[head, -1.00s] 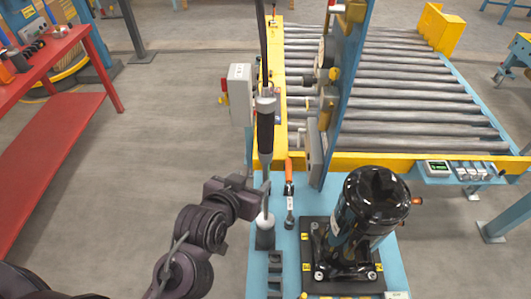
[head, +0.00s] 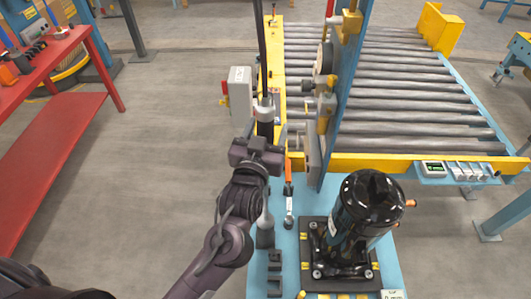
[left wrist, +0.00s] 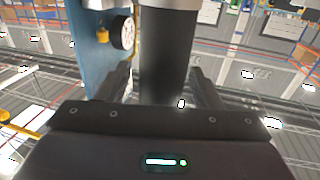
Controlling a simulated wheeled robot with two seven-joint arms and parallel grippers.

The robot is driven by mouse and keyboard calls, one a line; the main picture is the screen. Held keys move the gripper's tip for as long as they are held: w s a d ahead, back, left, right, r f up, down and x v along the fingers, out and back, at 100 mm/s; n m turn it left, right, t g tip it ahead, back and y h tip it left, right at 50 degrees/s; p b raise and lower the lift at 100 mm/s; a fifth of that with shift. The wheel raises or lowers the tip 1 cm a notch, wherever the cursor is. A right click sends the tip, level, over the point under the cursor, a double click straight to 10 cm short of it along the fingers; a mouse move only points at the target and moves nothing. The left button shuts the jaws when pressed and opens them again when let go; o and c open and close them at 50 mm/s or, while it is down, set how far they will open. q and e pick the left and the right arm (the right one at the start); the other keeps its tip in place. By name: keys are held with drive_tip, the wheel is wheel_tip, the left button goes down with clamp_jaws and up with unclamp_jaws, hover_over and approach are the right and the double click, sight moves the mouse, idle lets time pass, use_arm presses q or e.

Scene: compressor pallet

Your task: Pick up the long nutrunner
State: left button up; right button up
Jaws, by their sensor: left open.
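The long nutrunner (head: 263,109) hangs upright from a dark rod, with a silver collar, a dark grip and a thin lower shaft. Its lower end is at a dark socket stand on the blue pallet station. My left gripper (head: 265,133) is open at the dark grip, with its fingers on either side. In the left wrist view the dark cylinder of the nutrunner (left wrist: 166,55) stands between the two open fingers (left wrist: 163,85). I cannot tell whether the fingers touch it. My palm hides part of the grip in the head view. My right gripper is out of view.
A black compressor (head: 367,210) stands on a dark base to the right. A small orange-handled tool (head: 289,192) lies close by. A blue post (head: 338,95) with fittings rises right of the nutrunner. A grey box (head: 241,93) is at left, and a roller conveyor (head: 400,90) is behind.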

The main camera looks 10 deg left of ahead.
use_arm(q)
drive_tip(key=shift+w, duration=0.4)
drive_tip(key=shift+c, duration=0.5)
clamp_jaws()
idle(0.4)
drive_tip(key=shift+r, duration=0.15)
